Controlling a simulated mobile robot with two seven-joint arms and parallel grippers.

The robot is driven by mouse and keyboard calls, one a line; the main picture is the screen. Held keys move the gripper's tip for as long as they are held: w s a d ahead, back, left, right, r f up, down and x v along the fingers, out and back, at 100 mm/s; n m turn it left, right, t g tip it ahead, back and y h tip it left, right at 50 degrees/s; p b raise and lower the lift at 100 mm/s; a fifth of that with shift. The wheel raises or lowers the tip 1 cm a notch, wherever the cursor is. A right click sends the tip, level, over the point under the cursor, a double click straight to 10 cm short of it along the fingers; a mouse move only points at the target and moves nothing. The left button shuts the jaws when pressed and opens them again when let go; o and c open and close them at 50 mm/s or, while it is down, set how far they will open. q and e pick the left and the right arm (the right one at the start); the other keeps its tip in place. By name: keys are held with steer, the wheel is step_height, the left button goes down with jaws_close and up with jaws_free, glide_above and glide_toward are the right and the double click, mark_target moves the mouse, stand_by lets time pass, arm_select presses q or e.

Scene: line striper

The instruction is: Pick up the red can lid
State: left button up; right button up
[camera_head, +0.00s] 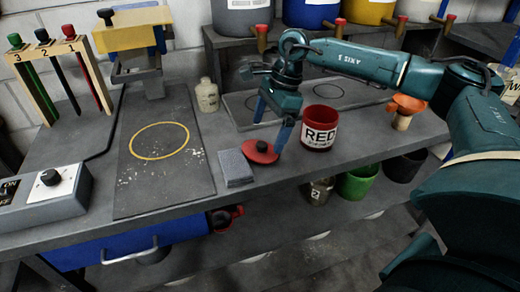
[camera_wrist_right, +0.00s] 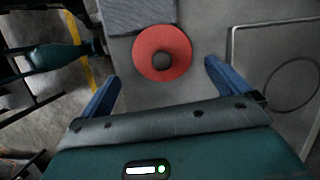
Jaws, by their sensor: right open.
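The red can lid (camera_head: 261,152) is a red disc with a dark round knob, lying on the grey bench. It also shows in the right wrist view (camera_wrist_right: 176,72), ahead of the fingers and roughly centred between them. My right gripper (camera_head: 270,123) is above and beside the lid, its blue fingers apart and empty. In the right wrist view the right gripper (camera_wrist_right: 160,82) is open, with the lid beyond the fingertips. The red can labelled RED (camera_head: 320,130) stands upright just right of the gripper. My left gripper is not in view.
A grey block (camera_head: 236,167) lies just left of the lid. A beige bottle (camera_head: 207,95) stands behind it. A dark panel with a yellow ring (camera_head: 160,141) is to the left. A tray (camera_head: 237,103) is behind the gripper. The bench front edge is close to the lid.

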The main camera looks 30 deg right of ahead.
mark_target(260, 143)
steer(key=shift+w+p+x, duration=0.2)
steer(key=shift+p+x, duration=0.05)
steer(key=shift+x, duration=1.15)
steer(key=shift+w+p+x, duration=0.15)
steer(key=shift+p+x, duration=0.1)
steer(key=shift+x, duration=1.1)
steer(key=shift+a, duration=0.1)
steer(key=shift+c, duration=0.2)
steer(key=c, duration=0.8)
steer(key=shift+r, duration=0.1)
